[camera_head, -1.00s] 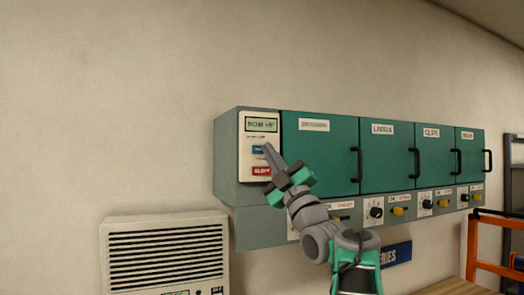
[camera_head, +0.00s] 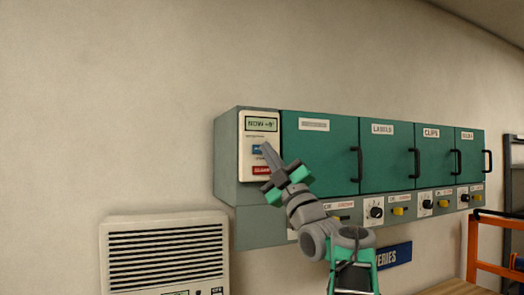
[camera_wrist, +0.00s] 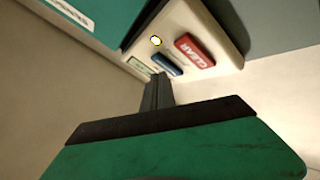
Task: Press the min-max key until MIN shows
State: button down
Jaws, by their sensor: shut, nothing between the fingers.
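The cream panel (camera_head: 245,165) is on the left end of the wall cabinet. Its display (camera_head: 261,124) appears to read NOW with a small number after it. Below are a blue key (camera_head: 257,149), its label unreadable, and a red CLEAR key (camera_head: 262,170). In the wrist view the blue key (camera_wrist: 168,64) lies beside the red CLEAR key (camera_wrist: 194,51). My gripper (camera_head: 266,147) is shut and empty, its tips in front of the blue key's right part. The tips also show in the wrist view (camera_wrist: 157,78), near the blue key; I cannot tell whether they touch.
Green cabinet doors (camera_head: 325,160) with black handles extend right of the panel. Knobs and yellow switches line the strip (camera_head: 420,205) below. A louvred cream unit (camera_head: 165,255) stands at lower left. An orange frame (camera_head: 475,250) is at far right.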

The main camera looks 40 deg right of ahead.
jog(key=shift+w+d, duration=0.15)
jog(key=shift+w, duration=0.25)
dwell(0.3)
jog(key=shift+s+f+b, duration=0.1)
jog(key=shift+s+b, duration=0.05)
jog(key=shift+b, duration=0.2)
jog(key=shift+s+a+b, duration=0.2)
jog(key=shift+s+b, duration=0.4)
jog(key=shift+b, duration=0.1)
jog(key=s+b, duration=0.1)
jog(key=s+a+b, duration=0.1)
jog(key=s, duration=0.1)
jog(key=s+b, duration=0.1)
jog(key=b, duration=0.1)
jog(key=shift+s+a, duration=0.25)
jog(key=shift+s, duration=0.15)
dwell(0.3)
